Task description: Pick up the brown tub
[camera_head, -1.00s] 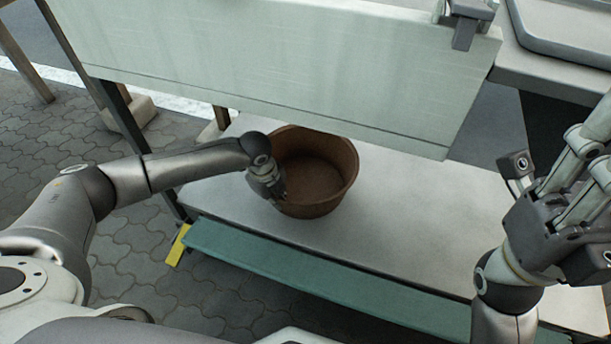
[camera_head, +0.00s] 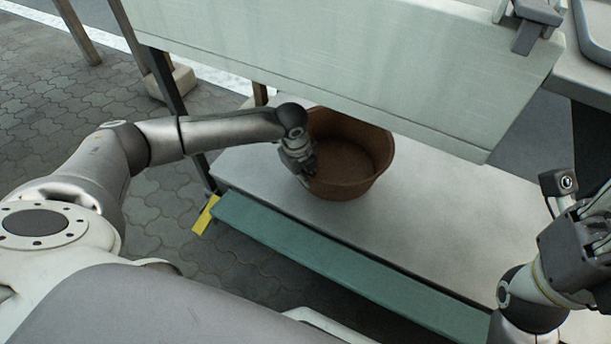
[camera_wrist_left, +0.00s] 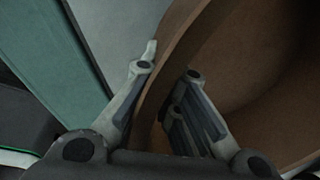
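The brown tub (camera_head: 352,165) is round and open at the top. It stands upright on the pale low shelf (camera_head: 420,200), partly under the hanging pale panel. My left gripper (camera_head: 306,171) is at the tub's left side. In the left wrist view, the left gripper (camera_wrist_left: 168,65) straddles the tub's wall (camera_wrist_left: 157,88), one finger outside and one inside. The inside of the tub looks empty. My right gripper (camera_head: 592,240) is at the right edge, cut off by the frame, with its fingertips hidden.
A pale panel (camera_head: 340,65) hangs over the back of the shelf. A teal board (camera_head: 330,260) runs along the shelf's front, with a yellow piece (camera_head: 205,215) at its left end. The shelf right of the tub is bare. Paving (camera_head: 50,100) lies at left.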

